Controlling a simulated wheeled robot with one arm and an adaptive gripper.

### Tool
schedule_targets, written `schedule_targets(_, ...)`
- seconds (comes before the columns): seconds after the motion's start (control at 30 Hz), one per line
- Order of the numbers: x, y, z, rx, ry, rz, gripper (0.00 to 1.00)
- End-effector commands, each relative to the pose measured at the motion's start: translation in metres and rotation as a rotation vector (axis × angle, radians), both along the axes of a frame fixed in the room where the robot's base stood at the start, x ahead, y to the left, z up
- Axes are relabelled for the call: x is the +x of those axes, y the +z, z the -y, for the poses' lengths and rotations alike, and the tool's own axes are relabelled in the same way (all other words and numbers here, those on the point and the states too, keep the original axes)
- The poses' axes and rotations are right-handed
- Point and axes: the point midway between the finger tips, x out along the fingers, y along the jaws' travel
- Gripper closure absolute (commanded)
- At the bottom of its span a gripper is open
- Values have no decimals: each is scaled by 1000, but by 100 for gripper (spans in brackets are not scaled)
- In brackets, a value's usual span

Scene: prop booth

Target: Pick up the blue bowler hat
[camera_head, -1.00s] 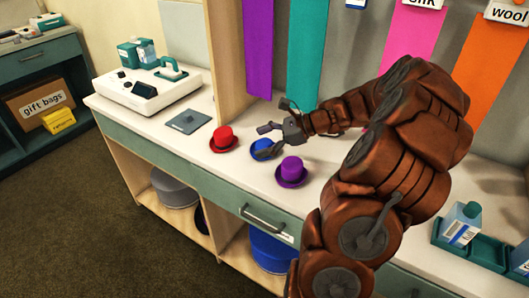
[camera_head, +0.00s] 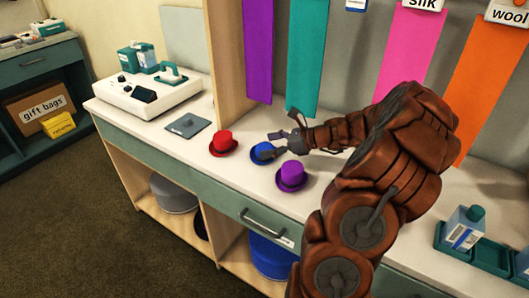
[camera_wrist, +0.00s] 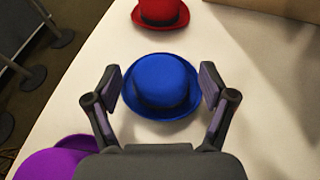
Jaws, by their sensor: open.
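The blue bowler hat (camera_head: 263,152) sits on the white counter between a red hat and a purple hat. My gripper (camera_head: 274,143) is at the blue hat in the head view and partly covers it. In the wrist view the blue hat (camera_wrist: 161,86) lies between the two open fingers of my gripper (camera_wrist: 161,88), one on each side of its brim. I cannot tell whether the fingers touch it. The red hat (camera_head: 223,142) is to the left, and the purple hat (camera_head: 291,175) is to the lower right.
A grey square plate (camera_head: 188,125) lies left of the red hat, near a white machine (camera_head: 147,92). Coloured fabric strips, one of them teal (camera_head: 308,60), hang behind the counter. A green tray with a bottle (camera_head: 466,229) stands at the right.

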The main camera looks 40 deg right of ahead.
Motion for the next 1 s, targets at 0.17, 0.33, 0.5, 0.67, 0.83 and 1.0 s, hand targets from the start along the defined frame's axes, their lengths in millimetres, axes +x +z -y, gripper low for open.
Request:
schedule_targets(0.17, 14, -7, -11, 1, 2, 0, 18)
schedule_targets(0.33, 15, -8, -11, 0, 0, 0, 18)
schedule_targets(0.5, 15, -8, -11, 0, 0, 0, 30)
schedule_targets(0.67, 15, -8, -11, 0, 1, 0, 47)
schedule_targets(0.83, 15, -8, -11, 0, 1, 0, 65)
schedule_targets(1.0, 15, -8, -11, 0, 1, 0, 67)
